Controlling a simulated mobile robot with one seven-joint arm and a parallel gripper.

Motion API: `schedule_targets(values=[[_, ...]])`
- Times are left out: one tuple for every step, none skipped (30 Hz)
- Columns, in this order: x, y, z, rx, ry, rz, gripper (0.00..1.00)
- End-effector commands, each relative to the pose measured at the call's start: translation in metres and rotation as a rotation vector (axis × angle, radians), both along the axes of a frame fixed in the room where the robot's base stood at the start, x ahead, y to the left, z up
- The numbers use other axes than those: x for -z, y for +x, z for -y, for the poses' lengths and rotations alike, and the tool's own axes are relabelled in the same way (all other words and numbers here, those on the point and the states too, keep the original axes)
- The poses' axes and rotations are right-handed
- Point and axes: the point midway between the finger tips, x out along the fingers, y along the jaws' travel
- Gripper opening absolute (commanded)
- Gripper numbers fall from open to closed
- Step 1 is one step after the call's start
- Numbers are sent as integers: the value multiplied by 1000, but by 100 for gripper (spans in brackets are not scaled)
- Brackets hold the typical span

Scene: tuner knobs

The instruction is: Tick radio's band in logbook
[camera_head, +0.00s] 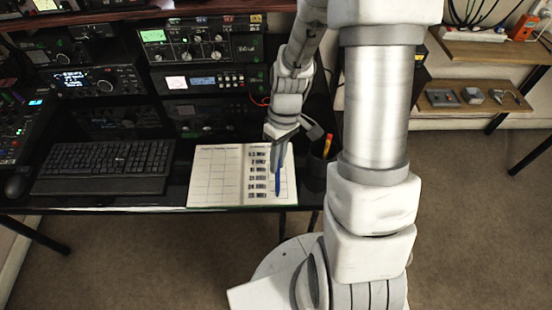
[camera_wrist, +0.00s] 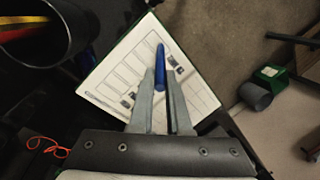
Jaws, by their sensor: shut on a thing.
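The open logbook (camera_head: 215,177) lies on the black desk, with a grid on its left page and a column of small dark printed rows on its right page. It also shows in the wrist view (camera_wrist: 118,62). My gripper (camera_head: 280,150) is over the right page, shut on a blue pen (camera_head: 278,182). In the wrist view, the blue pen (camera_wrist: 161,60) stands out between the two fingers of my gripper (camera_wrist: 160,76). I cannot tell whether the pen tip touches the page. Several radios stand behind, including one with a lit green meter (camera_head: 153,36) and one with a blue display (camera_head: 72,80).
A dark pen cup (camera_head: 317,172) with yellow and red pencils stands right of the logbook, close to my arm. A black keyboard (camera_head: 105,163) and a mouse (camera_head: 16,185) lie to the left. Wooden shelves (camera_head: 470,96) hang on the right wall.

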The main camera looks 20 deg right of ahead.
Motion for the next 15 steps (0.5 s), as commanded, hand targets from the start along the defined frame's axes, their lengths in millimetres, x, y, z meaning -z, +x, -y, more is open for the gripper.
schedule_targets(values=[[0, 0, 1, 1, 0, 0, 0], [0, 1, 2, 1, 0, 0, 0], [0, 1, 2, 1, 0, 0, 0], [0, 1, 3, 1, 0, 0, 0], [0, 1, 3, 1, 0, 0, 0], [0, 1, 3, 1, 0, 0, 0], [0, 1, 4, 1, 0, 0, 0], [0, 2, 4, 1, 0, 0, 0], [0, 2, 5, 1, 0, 0, 0], [0, 2, 5, 1, 0, 0, 0], [0, 3, 6, 1, 0, 0, 0], [0, 3, 6, 1, 0, 0, 0], [0, 3, 6, 1, 0, 0, 0], [0, 3, 7, 1, 0, 0, 0], [0, 3, 7, 1, 0, 0, 0]])
